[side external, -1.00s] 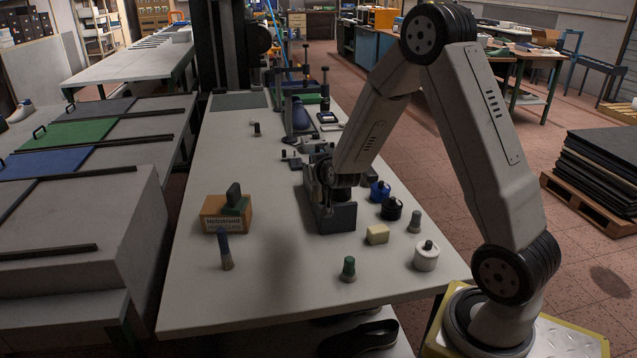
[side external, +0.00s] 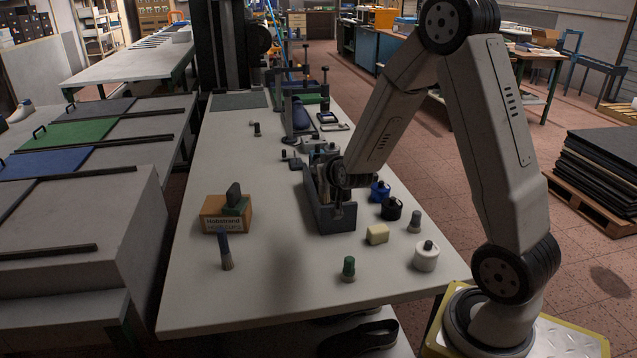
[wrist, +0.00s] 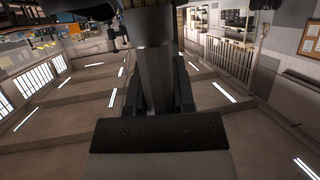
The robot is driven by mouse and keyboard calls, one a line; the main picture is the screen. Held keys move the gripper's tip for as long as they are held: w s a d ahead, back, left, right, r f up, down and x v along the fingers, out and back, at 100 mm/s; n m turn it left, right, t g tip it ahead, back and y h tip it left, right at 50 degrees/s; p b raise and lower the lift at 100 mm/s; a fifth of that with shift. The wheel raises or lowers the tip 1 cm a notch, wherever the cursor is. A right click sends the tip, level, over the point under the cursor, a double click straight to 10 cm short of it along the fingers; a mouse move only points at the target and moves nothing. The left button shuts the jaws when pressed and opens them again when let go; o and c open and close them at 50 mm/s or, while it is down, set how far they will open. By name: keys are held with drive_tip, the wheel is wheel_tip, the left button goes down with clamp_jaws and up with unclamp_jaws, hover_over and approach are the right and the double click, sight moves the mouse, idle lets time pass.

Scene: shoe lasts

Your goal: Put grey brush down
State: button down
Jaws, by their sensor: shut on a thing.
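My gripper (wrist: 157,92) is shut on a dark grey, round-handled thing (wrist: 152,45), which I take to be the grey brush. In the wrist view it stands up between the two dark fingers and runs out of the top edge, so its far end is cut off. In the side view my gripper (side external: 338,194) is at the long dark grey open box (side external: 335,220) on the table. The brush is too small and dark there to make out, and I cannot tell whether it touches anything.
A blue pot (side external: 380,191), black pot (side external: 391,209), white pot (side external: 426,257), cream block (side external: 377,234) and grey upright piece (side external: 414,222) stand right of the box. A cardboard box (side external: 222,216) is left. The table (side external: 280,290) has clear room between.

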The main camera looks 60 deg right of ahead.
drive_tip(key=w+a+f, duration=0.2)
drive_tip(key=a, duration=0.4)
drive_tip(key=w+a+f+n+y, duration=0.1)
drive_tip(key=w+a+f, duration=0.1)
drive_tip(key=a, duration=0.4)
drive_tip(key=shift+w+a+f+t, duration=0.15)
drive_tip(key=shift+w+f+t, duration=0.2)
drive_tip(key=shift+f+t, duration=0.05)
drive_tip(key=shift+f, duration=2.2)
